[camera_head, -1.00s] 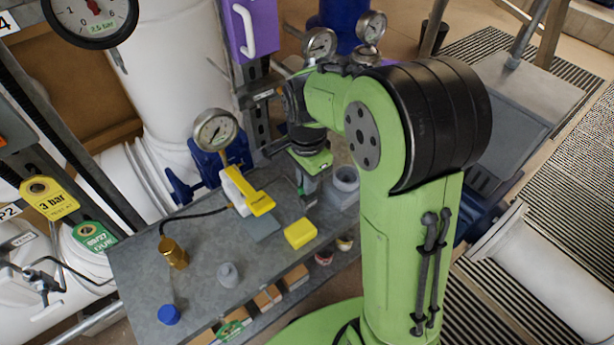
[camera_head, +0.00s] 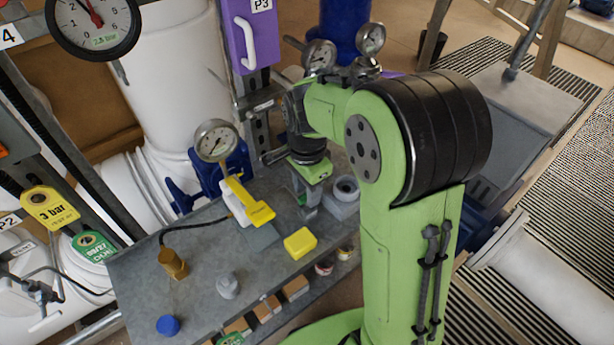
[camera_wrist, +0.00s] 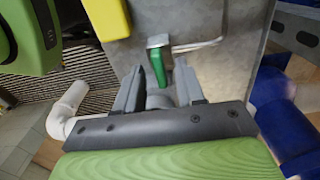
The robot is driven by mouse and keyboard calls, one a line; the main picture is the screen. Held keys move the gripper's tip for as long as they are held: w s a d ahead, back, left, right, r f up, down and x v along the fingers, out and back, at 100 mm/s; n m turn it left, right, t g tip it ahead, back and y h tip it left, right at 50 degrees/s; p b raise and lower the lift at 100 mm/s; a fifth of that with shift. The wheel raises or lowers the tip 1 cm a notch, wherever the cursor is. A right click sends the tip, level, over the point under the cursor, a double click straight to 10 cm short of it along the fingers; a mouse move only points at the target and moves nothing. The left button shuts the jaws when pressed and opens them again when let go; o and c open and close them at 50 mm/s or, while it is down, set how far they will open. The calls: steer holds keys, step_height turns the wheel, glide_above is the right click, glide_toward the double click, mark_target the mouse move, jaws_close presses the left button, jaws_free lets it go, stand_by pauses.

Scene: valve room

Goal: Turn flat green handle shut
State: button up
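The flat green handle (camera_wrist: 183,80) shows in the wrist view as a short green bar just below a small grey metal block (camera_wrist: 159,41). My gripper (camera_wrist: 158,76) has its two dark grey fingers spread apart, with a gap between them. The handle is close to the right fingertip, and that finger partly covers its lower end. I cannot tell whether they touch. In the head view my gripper (camera_head: 308,208) points down over the bench's back right part. The handle cannot be made out clearly there, as my gripper and arm crowd that spot.
A grey bench (camera_head: 213,262) carries a yellow block (camera_head: 300,243), a yellow-handled white device (camera_head: 246,205), a brass fitting (camera_head: 173,263), a grey knob (camera_head: 228,286) and a blue cap (camera_head: 168,325). A grey cup-like part (camera_head: 345,190) stands right of my gripper. Gauges and pipes rise behind.

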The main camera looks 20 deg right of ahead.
step_height(320, 180, up, 16)
steer(key=p, duration=0.4)
steer(key=shift+f+p, duration=0.25)
steer(key=shift+p, duration=0.15)
steer(key=s+n+t, duration=0.5)
steer(key=s+n, duration=0.9)
steer(key=s, duration=0.4)
steer(key=shift+d+r+n+t, duration=0.15)
steer(key=shift+r+n+t, duration=0.05)
steer(key=shift+n+t, duration=0.1)
